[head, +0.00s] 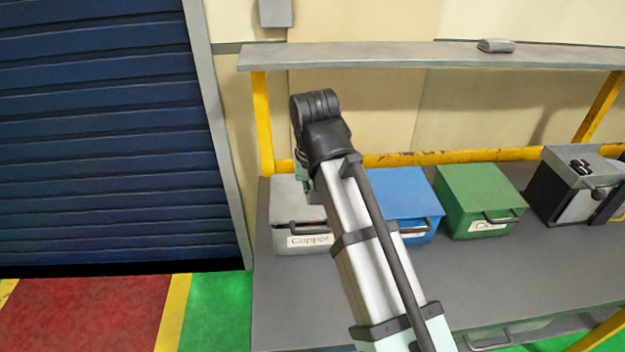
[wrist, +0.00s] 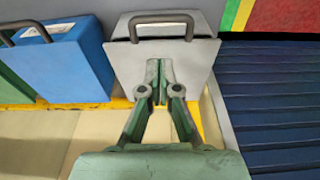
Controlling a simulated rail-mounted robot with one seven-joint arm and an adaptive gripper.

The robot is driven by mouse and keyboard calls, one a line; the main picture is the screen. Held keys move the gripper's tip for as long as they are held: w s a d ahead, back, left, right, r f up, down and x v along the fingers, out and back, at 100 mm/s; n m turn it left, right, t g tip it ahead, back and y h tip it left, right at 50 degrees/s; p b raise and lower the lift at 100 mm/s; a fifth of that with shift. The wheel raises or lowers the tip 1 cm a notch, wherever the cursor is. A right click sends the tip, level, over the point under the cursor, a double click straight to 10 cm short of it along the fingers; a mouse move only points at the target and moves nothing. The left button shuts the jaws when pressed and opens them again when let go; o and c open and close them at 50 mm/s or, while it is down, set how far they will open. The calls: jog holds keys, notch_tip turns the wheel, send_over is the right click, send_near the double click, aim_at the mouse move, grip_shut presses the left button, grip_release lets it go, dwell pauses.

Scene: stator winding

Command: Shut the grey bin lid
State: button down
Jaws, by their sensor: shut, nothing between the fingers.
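The grey bin (head: 299,241) labelled Copper stands at the left end of the workbench.
A blue bin (head: 405,190) and a green bin (head: 480,190) stand to the right, both shut. Further right is a grey-and-black box (head: 570,190). A shelf (head: 400,56) on yellow posts runs above. The bench front (head: 300,300) is clear.

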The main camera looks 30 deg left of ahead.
aim_at(313, 233)
jog(key=shift+s+d+f+p, duration=0.15)
jog(key=shift+f+p, duration=0.35)
jog(key=shift+f, duration=1.45)
jog(key=shift+s+d+f+p, duration=0.1)
jog(key=shift+f+p, duration=0.4)
jog(key=shift+f, duration=1.4)
jog(key=f, duration=0.1)
jog(key=f+b, duration=0.2)
jog(key=shift+s+d+t+y, duration=0.25)
jog(key=shift+s+t+y, duration=0.05)
jog(key=shift+t, duration=0.1)
jog(key=shift+f, duration=0.3)
jog(key=shift+r, duration=0.1)
